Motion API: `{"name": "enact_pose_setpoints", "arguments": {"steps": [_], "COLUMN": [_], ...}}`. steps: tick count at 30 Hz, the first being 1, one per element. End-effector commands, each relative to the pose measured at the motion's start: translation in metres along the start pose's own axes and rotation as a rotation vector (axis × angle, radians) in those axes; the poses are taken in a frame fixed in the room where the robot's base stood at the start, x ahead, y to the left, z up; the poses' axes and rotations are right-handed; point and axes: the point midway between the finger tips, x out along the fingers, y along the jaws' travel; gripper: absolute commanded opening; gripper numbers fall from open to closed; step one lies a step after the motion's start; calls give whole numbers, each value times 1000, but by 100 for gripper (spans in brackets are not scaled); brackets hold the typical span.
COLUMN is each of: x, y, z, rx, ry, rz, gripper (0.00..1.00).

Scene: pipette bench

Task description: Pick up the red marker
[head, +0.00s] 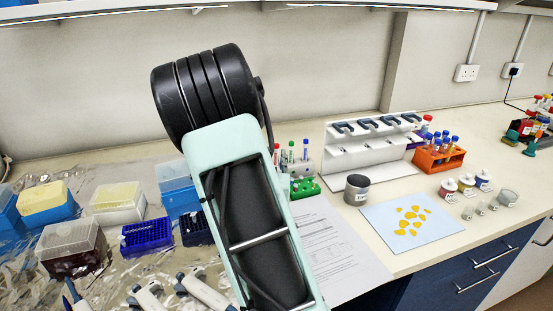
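A slim red-topped item (291,149), which may be the red marker, stands upright at the middle of the bench. Beside it are a green-topped one (283,158) and a blue-topped one (305,149). They are too small to tell for certain whether they are markers or tubes. They stand in or behind a grey holder (303,168), just right of my pale green and black arm, which hides part of the holder's left side. My gripper is not in view, so its place and state do not show.
A green rack (305,187) sits just in front of the holder. Tip boxes (118,203) and pipettes (205,292) crowd the left. A paper sheet (335,245) lies in front.

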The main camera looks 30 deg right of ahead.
Motion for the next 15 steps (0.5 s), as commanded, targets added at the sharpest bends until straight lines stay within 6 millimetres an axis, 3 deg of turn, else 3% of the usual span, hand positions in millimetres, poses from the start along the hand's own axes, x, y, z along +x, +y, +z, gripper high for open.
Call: {"name": "enact_pose_setpoints", "arguments": {"steps": [15], "x": [53], "y": [-3], "z": [0], "rx": [0], "ry": [-2], "rz": [1], "gripper": [20]}}
